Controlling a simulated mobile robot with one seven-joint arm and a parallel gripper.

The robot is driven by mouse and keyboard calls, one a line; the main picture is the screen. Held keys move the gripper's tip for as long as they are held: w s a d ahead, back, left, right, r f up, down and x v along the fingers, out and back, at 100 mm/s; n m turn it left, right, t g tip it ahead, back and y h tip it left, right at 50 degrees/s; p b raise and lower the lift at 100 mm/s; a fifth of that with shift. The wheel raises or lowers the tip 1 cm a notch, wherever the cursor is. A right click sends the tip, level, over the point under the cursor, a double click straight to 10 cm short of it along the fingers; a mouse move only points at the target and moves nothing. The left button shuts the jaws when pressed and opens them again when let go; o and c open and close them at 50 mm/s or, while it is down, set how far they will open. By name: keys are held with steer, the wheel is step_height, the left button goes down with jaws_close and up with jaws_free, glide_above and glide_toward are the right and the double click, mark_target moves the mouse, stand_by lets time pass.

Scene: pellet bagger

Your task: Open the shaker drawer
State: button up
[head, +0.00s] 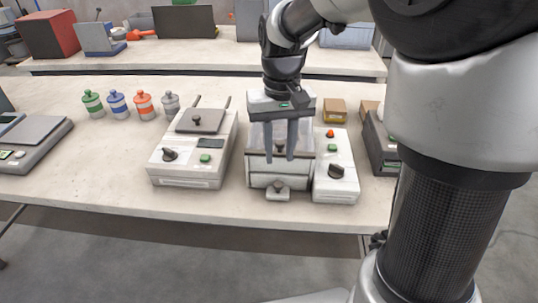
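The shaker is likely the grey-white machine (255,172) in the middle of the bench, with a clear or dark upper window partly hidden behind my fingers. At its lower front is a small drawer (273,194) with a round knob (278,186). The drawer front juts slightly past the body; how far it is out I cannot tell. My gripper (279,156) points down in front of the machine's upper part, above the knob.
A white control box (336,165) with a black dial stands right of the machine. A white device (192,155) with a lidded top stands to its left. Several small jars (119,105) and a scale (33,140) are further left. The bench's front strip is clear.

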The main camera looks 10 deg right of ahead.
mark_target(279, 184)
step_height(279, 184, down, 9)
steer(key=shift+b, duration=0.85)
jaws_close()
